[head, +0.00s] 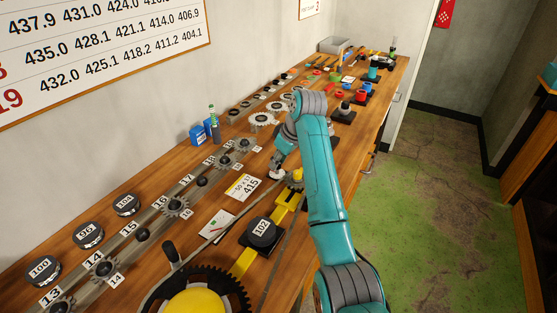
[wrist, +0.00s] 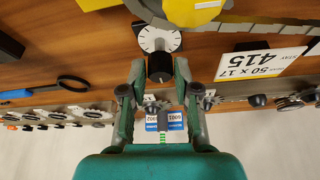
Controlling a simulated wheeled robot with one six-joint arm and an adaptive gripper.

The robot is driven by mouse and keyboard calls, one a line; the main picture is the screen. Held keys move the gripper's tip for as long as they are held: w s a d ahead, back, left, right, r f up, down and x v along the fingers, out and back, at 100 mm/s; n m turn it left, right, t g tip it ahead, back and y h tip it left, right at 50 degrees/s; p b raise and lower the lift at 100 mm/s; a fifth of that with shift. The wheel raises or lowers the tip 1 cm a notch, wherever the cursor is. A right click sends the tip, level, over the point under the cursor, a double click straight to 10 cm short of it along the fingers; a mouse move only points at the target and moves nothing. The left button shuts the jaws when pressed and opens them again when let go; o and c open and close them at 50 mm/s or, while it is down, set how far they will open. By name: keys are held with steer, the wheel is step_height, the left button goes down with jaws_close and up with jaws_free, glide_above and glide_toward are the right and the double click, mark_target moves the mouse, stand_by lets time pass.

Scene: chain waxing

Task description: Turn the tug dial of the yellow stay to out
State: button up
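The tug dial (wrist: 159,38) is a white round face with dark marks on a dark plate, at the top middle in the wrist view. Its black knob (wrist: 160,68) points toward the wrist camera. The fingers of my gripper (wrist: 160,62) lie on both sides of the knob and appear to touch it. A round yellow part (wrist: 190,12) lies just beyond the dial. In the head view my gripper (head: 277,172) is low over the bench, beside the yellow stay (head: 283,213). My arm hides part of the stay there, and I cannot read the dial's setting.
A black puck marked 102 (head: 262,232) sits by the stay, and a chain runs beside it. A card reading 415 (head: 244,186) lies to the left. Rows of sprockets (head: 175,207) and weights line the wall side. A large chainring with a crank (head: 195,296) is in front.

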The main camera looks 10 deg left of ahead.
steer(key=shift+o, duration=1)
steer(key=v, duration=0.7)
steer(key=shift+r, duration=0.25)
steer(key=shift+s+d, duration=0.1)
steer(key=shift+d, duration=0.05)
